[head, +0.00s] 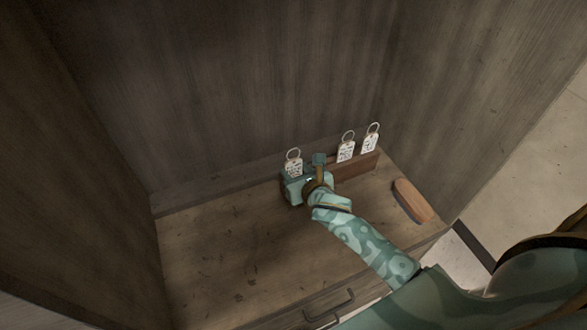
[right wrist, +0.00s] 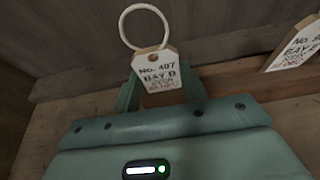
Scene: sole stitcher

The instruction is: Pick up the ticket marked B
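Three white tags with rings stand along a wooden rack (head: 357,167) at the back of the bench. The left tag (head: 293,168) shows large in the right wrist view (right wrist: 158,72) and reads "No. 407 BAY", then a letter like D or B; I cannot tell which. The middle tag (head: 346,151) and right tag (head: 370,143) are too small to read. My right gripper (right wrist: 162,92) is open at the left tag, with one finger on each side of it and visible gaps. In the head view the right gripper (head: 310,174) partly covers that tag's lower part. My left gripper is not in view.
A brown oblong wooden piece (head: 412,200) lies at the bench's right edge. A dark handle (head: 329,308) is on the bench front. Tall wooden panels enclose the back and sides. The bench top (head: 230,250) is clear at left and centre.

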